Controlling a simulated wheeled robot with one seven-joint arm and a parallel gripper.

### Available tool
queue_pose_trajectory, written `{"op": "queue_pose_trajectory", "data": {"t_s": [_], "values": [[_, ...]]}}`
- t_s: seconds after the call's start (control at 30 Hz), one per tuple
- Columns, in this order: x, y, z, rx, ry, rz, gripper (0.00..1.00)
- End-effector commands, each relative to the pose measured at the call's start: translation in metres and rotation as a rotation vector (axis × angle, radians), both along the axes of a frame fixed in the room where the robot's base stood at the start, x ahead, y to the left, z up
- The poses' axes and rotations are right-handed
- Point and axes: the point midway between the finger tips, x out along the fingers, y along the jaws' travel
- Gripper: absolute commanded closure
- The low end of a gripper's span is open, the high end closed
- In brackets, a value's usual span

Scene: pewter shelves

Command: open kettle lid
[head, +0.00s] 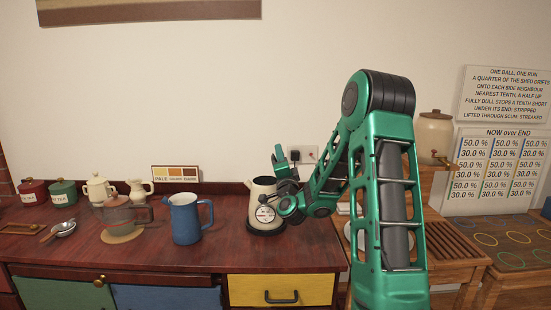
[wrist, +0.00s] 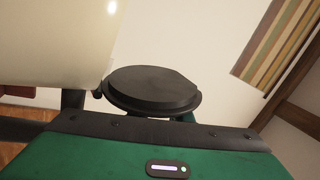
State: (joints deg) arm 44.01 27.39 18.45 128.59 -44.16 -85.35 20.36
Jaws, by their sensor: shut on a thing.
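The cream kettle (head: 264,212) stands upright on its dark base on the red-brown counter, with a round label on its side. Its top edge looks dark in the head view. My gripper (head: 281,170) is at the kettle's upper right side. In the wrist view the kettle's cream body (wrist: 50,40) fills the upper left. The round black lid (wrist: 150,88) is just in front of my gripper, at the edge of the body. My gripper is shut on the lid; its fingertips are mostly hidden behind it. How far the lid is tilted is hard to tell.
A blue pitcher (head: 186,222) stands left of the kettle. A brown teapot (head: 121,215) on a round mat, cream jugs and red and green canisters are farther left. A wall socket (head: 304,154) is behind my gripper. The counter's front strip is clear.

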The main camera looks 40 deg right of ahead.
Motion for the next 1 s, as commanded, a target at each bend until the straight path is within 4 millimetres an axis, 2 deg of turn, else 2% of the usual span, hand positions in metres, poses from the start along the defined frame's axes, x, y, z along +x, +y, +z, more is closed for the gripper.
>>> {"op": "queue_pose_trajectory", "data": {"t_s": [0.03, 0.07, 0.1, 0.13, 0.63, 1.0], "values": [[0.000, 0.001, 0.000, 0.001, 0.001, 0.002, 1.00], [0.000, 0.001, 0.000, 0.001, 0.001, 0.002, 0.75], [0.000, 0.001, 0.000, 0.001, 0.001, 0.002, 0.66], [0.000, 0.001, 0.000, 0.001, 0.001, 0.002, 0.64], [-0.003, 0.005, -0.004, -0.001, 0.005, 0.003, 0.64], [-0.025, 0.017, -0.012, -0.001, 0.003, 0.003, 0.64]]}}
